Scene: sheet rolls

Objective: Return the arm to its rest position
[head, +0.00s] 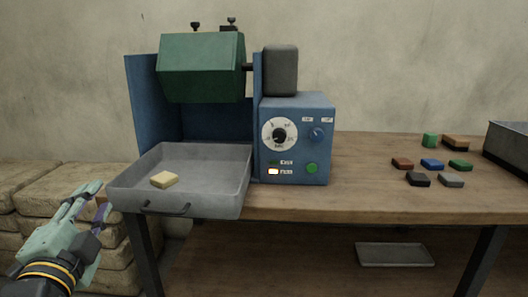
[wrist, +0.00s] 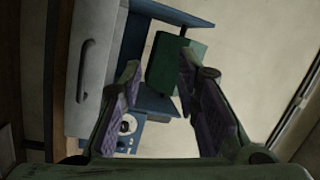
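My gripper (head: 90,208) is at the lower left in the head view, in front of and left of the grey metal tray. In the wrist view my gripper (wrist: 160,88) shows its two fingers spread apart with nothing between them. The blue machine (head: 297,140) with a green drum (head: 202,68) stands on the wooden table. Its grey tray (head: 215,205) juts out in front and holds a pale yellow block (head: 164,180). In the wrist view the machine appears turned sideways, with the tray's handle (wrist: 86,70) at the left.
Several coloured blocks (head: 432,164) lie on the table (head: 380,205) at the right, near a grey metal bin (head: 507,146). A flat tray (head: 395,254) lies on the lower shelf. Stacked sacks (head: 60,190) stand behind my arm at the left.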

